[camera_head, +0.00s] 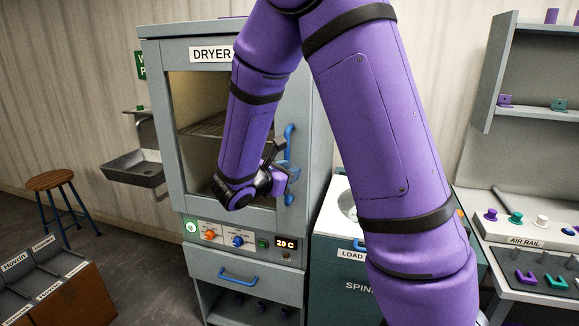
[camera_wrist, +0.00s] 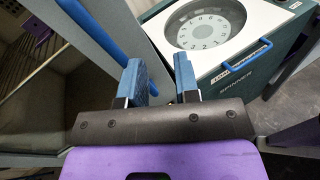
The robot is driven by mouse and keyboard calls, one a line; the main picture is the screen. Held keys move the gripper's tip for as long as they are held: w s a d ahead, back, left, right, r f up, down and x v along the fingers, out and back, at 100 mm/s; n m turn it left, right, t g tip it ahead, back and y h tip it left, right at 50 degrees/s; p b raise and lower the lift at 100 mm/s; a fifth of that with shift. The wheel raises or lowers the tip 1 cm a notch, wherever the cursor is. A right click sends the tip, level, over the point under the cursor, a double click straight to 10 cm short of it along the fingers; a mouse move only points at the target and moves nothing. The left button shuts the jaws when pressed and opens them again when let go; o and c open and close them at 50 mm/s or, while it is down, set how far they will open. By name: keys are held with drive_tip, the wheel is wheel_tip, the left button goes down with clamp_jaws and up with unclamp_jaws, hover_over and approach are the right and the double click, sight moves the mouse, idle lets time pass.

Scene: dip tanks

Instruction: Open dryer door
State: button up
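The grey dryer (camera_head: 215,262) stands left of centre in the head view, and its windowed door (camera_head: 176,130) looks shut. A blue vertical bar handle (camera_head: 289,140) is on the door's right side; it also shows in the wrist view (camera_wrist: 96,34), slanting down to the left finger. My gripper (camera_head: 285,168) is at the lower part of the handle.
A spinner (camera_wrist: 205,25) with a round lid stands right of the dryer. The dryer's lower drawer has a blue handle (camera_head: 238,276). A sink (camera_head: 134,170), a stool (camera_head: 55,181) and labelled bins (camera_head: 60,270) are at left. Floor shows before the sink.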

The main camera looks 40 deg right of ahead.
drive_tip(key=w+a+f+n+t, duration=0.2)
drive_tip(key=w+f+n+t, duration=0.2)
drive_tip(key=w, duration=0.1)
drive_tip(key=x, duration=1)
drive_tip(key=shift+d+r+n, duration=0.2)
drive_tip(key=shift+r+n, duration=0.05)
drive_tip(key=shift+n, duration=0.05)
clamp_jaws()
